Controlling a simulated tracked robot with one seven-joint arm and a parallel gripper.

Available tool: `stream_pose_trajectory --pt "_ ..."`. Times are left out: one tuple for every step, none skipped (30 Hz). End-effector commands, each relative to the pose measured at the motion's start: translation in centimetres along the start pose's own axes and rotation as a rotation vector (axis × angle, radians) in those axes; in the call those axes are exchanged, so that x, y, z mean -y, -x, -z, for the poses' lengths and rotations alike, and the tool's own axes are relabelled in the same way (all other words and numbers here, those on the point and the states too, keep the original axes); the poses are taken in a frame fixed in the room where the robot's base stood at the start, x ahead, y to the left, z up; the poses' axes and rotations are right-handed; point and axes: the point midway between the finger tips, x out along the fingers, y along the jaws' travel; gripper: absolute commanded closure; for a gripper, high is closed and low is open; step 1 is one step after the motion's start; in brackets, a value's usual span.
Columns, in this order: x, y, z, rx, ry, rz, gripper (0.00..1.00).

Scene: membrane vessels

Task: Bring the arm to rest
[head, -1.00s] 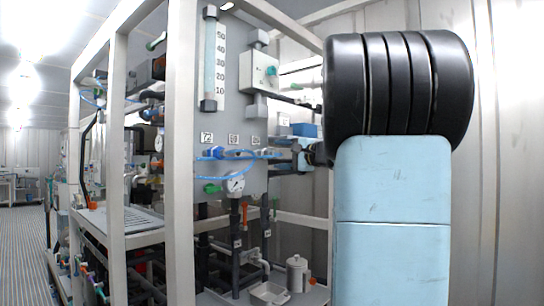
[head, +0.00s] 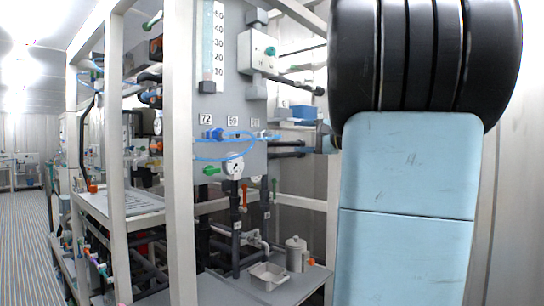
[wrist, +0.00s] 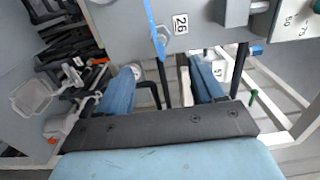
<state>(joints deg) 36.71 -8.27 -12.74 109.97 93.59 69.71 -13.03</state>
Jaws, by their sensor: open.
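My gripper (wrist: 162,70) shows in the wrist view as two blue fingers set well apart, with nothing held between them. In the head view my arm fills the right side, with a black ribbed joint above a pale blue link.
A white frame (head: 181,150) carries the panel with a flow tube (head: 212,50), a pressure gauge (head: 234,167) and looped blue tubing (head: 225,157). A canister (head: 296,256) and a small tray (head: 268,277) stand on the lower shelf. Open floor (head: 28,230) lies far left.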

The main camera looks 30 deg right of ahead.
Motion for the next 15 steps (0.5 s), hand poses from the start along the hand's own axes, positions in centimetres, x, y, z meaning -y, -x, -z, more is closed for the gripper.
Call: stream_pose_trajectory --pt "0.0 0.0 0.0 0.000 0.000 0.000 0.33" --pt "0.0 0.0 0.0 0.000 0.000 0.000 0.33" --pt "0.0 0.0 0.0 0.000 0.000 0.000 0.33" --pt "0.0 0.0 0.0 0.000 0.000 0.000 0.33" --pt "0.0 0.0 -0.1 0.001 0.000 -0.001 0.33" --pt "-0.1 -0.1 -0.3 0.004 0.001 -0.005 0.33" --pt "-0.2 -0.2 -0.6 0.009 0.003 -0.012 0.33" --pt "-0.5 -0.4 -1.0 0.017 0.005 -0.023 0.33" --pt "-1.0 -0.6 -2.0 0.032 0.010 -0.044 0.33" --pt "-1.4 -0.9 -2.9 0.047 0.016 -0.066 0.33" --pt "-1.9 -1.1 -4.0 0.063 0.024 -0.091 0.33" --pt "-2.9 -1.5 -5.7 0.090 0.038 -0.134 0.33" --pt "-3.7 -1.7 -7.1 0.113 0.052 -0.169 0.33" --pt "-4.6 -1.9 -8.7 0.139 0.068 -0.208 0.33" --pt "-5.9 -2.0 -10.8 0.171 0.093 -0.263 0.33"
